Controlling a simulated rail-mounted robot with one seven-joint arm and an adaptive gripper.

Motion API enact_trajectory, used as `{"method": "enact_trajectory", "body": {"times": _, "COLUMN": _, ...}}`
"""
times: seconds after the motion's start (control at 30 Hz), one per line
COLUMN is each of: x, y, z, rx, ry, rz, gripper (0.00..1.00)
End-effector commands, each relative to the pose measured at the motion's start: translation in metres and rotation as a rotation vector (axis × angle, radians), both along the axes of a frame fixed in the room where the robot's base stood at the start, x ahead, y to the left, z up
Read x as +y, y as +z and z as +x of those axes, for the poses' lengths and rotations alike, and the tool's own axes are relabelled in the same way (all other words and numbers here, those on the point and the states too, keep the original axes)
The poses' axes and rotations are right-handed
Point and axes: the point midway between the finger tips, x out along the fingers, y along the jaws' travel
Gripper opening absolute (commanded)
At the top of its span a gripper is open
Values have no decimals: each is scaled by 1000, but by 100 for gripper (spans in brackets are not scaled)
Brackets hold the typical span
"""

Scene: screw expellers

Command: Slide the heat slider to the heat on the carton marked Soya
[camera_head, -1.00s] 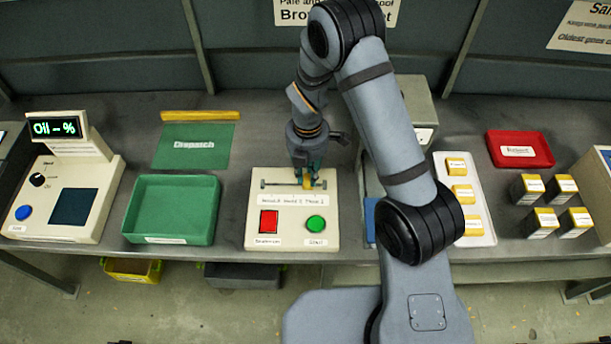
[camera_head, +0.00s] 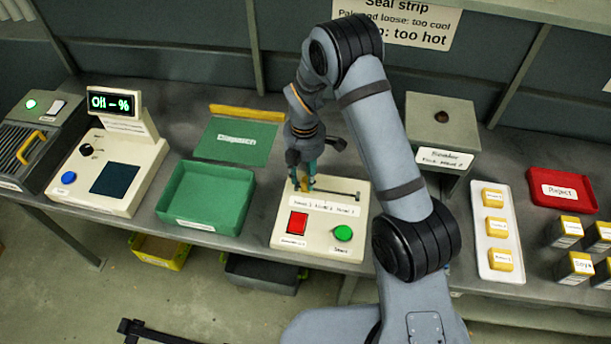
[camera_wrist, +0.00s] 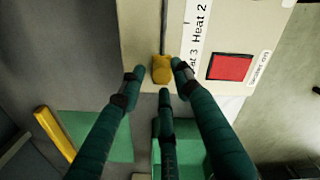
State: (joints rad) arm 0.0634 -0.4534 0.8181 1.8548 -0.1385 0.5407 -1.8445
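The heat slider's yellow knob (camera_head: 305,184) is at the left end of its dark slot (camera_head: 335,191) on the cream control box (camera_head: 361,214). In the wrist view the knob (camera_wrist: 162,69) is beside the "Heat 3" lettering, with "Heat 2" farther along. My gripper (camera_head: 305,181) is down at the knob. In the wrist view its three dark green fingers (camera_wrist: 160,78) stand around the knob, with a gap on the left; contact on the right is unclear. The carton marked Soya (camera_head: 575,267) stands at the right with a yellow top; no heat on it is readable.
The box has a red button (camera_head: 297,222) and a green button (camera_head: 343,233). A grey machine (camera_head: 440,125), white tray (camera_head: 497,232) and red Reject tray (camera_head: 562,189) stand right. Other cartons (camera_head: 566,231) surround the Soya one.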

Motion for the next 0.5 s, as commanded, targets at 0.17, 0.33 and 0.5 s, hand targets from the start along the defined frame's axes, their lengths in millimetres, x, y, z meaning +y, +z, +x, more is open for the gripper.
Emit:
{"method": "enact_trajectory", "body": {"times": 0.17, "x": -1, "y": -1, "z": -1, "rx": 3, "ry": 0, "rz": -2, "gripper": 40}}
{"method": "enact_trajectory", "body": {"times": 0.33, "x": -1, "y": -1, "z": -1, "rx": 4, "ry": -1, "rz": -3, "gripper": 40}}
{"method": "enact_trajectory", "body": {"times": 0.5, "x": -1, "y": 11, "z": 0, "rx": 1, "ry": -1, "rz": -1, "gripper": 40}}
